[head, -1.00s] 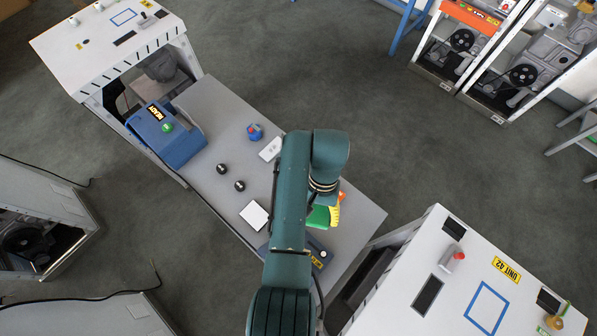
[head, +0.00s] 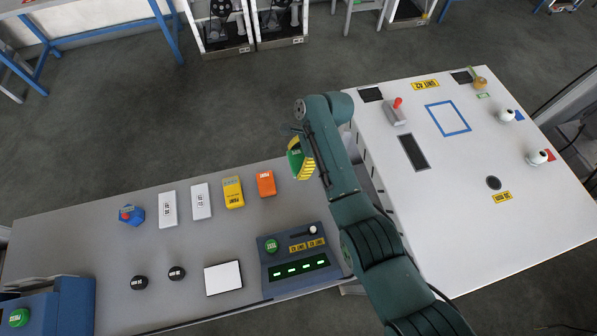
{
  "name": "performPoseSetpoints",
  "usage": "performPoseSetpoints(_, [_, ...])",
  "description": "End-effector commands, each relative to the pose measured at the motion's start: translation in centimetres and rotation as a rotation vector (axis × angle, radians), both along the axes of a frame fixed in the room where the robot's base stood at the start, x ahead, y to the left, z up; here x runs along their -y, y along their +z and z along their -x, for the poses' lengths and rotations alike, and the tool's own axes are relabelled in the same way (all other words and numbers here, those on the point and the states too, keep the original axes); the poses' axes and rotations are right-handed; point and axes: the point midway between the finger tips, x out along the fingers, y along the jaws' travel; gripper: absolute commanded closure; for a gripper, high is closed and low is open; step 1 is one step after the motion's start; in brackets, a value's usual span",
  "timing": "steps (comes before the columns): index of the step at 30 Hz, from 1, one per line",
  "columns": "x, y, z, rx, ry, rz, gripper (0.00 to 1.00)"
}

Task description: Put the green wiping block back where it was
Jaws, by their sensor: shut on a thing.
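The green wiping block (head: 294,160), with a ridged yellow side, hangs from my gripper (head: 299,142). The gripper is shut on it; my arm and wrist hide most of the fingers. The block is in the air beyond the right end of the grey bench, left of the white UNIT 42 top. A blue square outline (head: 447,118) is marked on that white top and is empty.
The white top (head: 540,205) also bears a red-tipped lever (head: 396,113), dark panels and two white knobs. The grey bench (head: 100,235) holds white, yellow (head: 233,192) and orange (head: 265,183) blocks, a blue-green console (head: 300,262) and black knobs.

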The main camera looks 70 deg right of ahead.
Motion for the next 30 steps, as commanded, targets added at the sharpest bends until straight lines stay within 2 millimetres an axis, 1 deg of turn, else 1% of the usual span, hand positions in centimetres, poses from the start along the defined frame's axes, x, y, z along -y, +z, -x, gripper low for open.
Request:
performPoseSetpoints(1, [0.3,-0.7,0.2,0.0,-0.019,0.0,0.55])
performPoseSetpoints(2, [0.3,-1.2,0.3,-0.002,-0.024,-0.003,0.55])
performPoseSetpoints(6, [0.3,-4.3,0.3,-0.004,-0.025,-0.003,0.55])
performPoseSetpoints(13, [0.3,-7.4,0.2,-0.002,-0.022,-0.001,0.55])
performPoseSetpoints(16, [0.2,-9.3,0.2,-0.003,-0.021,-0.002,0.55])
performPoseSetpoints(18, [0.3,-10.0,0.2,-0.001,-0.022,0.0,0.55])
performPoseSetpoints(24, [0.3,-9.9,0.2,-0.001,-0.021,0.001,0.55])
performPoseSetpoints(27, [0.3,-10.3,0.2,-0.001,-0.02,0.0,0.55])
performPoseSetpoints(28, [0.3,-10.2,0.2,-0.003,-0.02,0.0,0.14])
performPoseSetpoints(30, [0.2,-10.2,0.2,-0.002,-0.02,-0.001,0.0])
